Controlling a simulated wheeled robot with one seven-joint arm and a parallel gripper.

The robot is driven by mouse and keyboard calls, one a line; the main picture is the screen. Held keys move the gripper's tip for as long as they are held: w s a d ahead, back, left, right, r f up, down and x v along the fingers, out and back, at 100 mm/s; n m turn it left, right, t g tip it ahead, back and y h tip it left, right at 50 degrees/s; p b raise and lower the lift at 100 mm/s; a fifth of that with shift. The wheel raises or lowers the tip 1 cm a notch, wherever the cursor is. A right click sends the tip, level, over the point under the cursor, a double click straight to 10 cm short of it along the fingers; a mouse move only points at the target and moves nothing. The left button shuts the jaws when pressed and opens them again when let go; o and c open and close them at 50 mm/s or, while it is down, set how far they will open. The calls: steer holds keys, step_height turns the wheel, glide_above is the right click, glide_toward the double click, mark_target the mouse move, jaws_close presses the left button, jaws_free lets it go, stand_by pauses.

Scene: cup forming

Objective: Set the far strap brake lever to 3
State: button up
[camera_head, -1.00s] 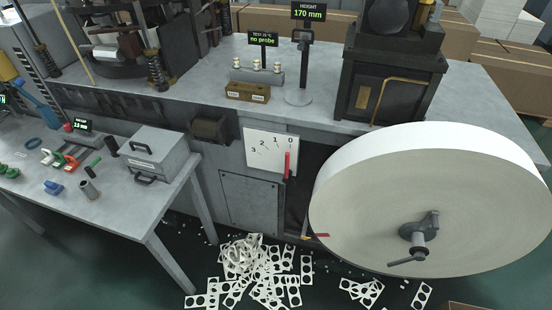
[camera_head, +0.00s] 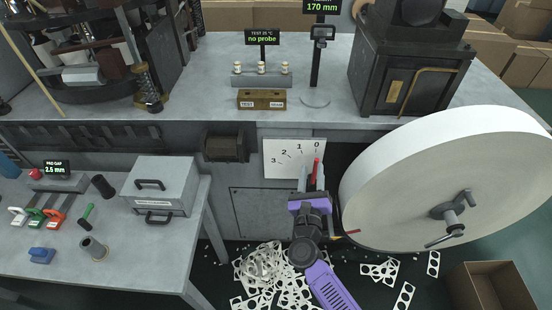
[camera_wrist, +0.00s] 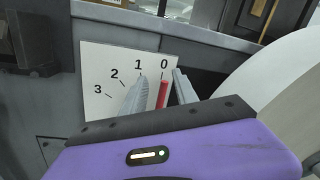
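The strap brake lever is a red handle (camera_head: 316,170) in front of a white scale plate (camera_head: 283,157) marked 3, 2, 1, 0 from left to right. The red handle stands nearly upright by the 0 mark; it also shows in the wrist view (camera_wrist: 162,93). My gripper (camera_head: 311,181) is in front of the plate, pointing at it. In the wrist view, my gripper (camera_wrist: 158,82) is open, with one finger left of the red handle and the other right of it. Gaps show on both sides; contact is not visible. The handle's lower end is hidden.
A large white roll (camera_head: 450,190) with a crank stands close on the right. A red-tipped piece (camera_head: 345,233) sits low beside it. A side table (camera_head: 120,262) is at left, and punched strip scrap (camera_head: 265,275) covers the floor below.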

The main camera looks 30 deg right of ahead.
mark_target(316, 166)
steer(key=shift+w+d+f+m+g, duration=0.25)
steer(key=shift+w+d+f+m, duration=0.35)
steer(key=shift+w+d+m, duration=0.3)
steer(key=shift+w+d+f+m+g, duration=0.3)
steer(key=shift+w+d+f+m, duration=0.35)
steer(key=shift+d+m, duration=0.4)
steer(key=shift+w+d+f+m+g, duration=0.25)
steer(key=shift+w+d+f+m, duration=0.35)
steer(key=shift+w+d+m, duration=0.3)
steer(key=shift+s, duration=0.1)
jaws_close()
